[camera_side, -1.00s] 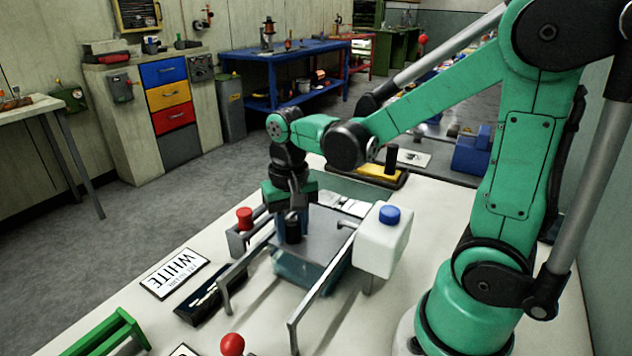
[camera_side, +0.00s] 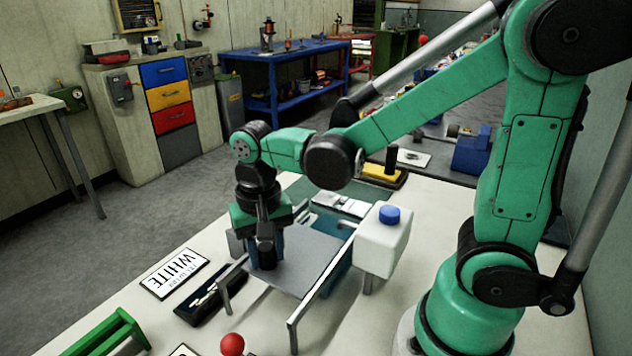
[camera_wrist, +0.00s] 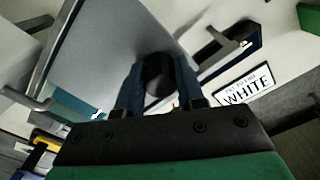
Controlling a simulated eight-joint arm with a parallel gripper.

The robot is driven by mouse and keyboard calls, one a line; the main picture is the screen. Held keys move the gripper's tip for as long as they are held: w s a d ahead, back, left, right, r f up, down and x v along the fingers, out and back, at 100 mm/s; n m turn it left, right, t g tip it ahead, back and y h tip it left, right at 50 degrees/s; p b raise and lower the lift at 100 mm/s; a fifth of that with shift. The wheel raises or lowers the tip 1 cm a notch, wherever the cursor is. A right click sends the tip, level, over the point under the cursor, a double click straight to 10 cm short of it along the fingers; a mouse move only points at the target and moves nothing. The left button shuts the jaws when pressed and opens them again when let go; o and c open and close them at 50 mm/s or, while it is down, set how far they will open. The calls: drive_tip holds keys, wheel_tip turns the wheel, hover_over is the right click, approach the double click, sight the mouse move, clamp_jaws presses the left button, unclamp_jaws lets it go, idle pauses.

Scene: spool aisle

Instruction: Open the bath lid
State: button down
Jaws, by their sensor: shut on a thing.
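The bath lid (camera_side: 300,262) is a flat grey plate lying between two metal rails in the side view. It also fills the upper middle of the wrist view (camera_wrist: 115,45). My gripper (camera_side: 265,250) is over the lid's left part, pointing down. Its blue fingers are shut on the lid's black knob (camera_wrist: 158,72), one on each side. The teal bath (camera_side: 338,270) shows beside and beyond the lid's right edge. The rest of the bath is hidden under the lid.
A white jug with a blue cap (camera_side: 382,240) stands close to the right rail (camera_side: 320,290). A black tray (camera_side: 210,302) and a WHITE sign (camera_side: 174,273) lie left of the rails. A red ball knob (camera_side: 232,344) is at the front.

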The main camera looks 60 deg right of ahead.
drive_tip(key=shift+a, duration=1.2)
drive_tip(key=c, duration=0.5)
unclamp_jaws()
drive_tip(key=shift+c, duration=0.2)
drive_tip(key=shift+d, duration=0.1)
drive_tip(key=shift+r, duration=2.85)
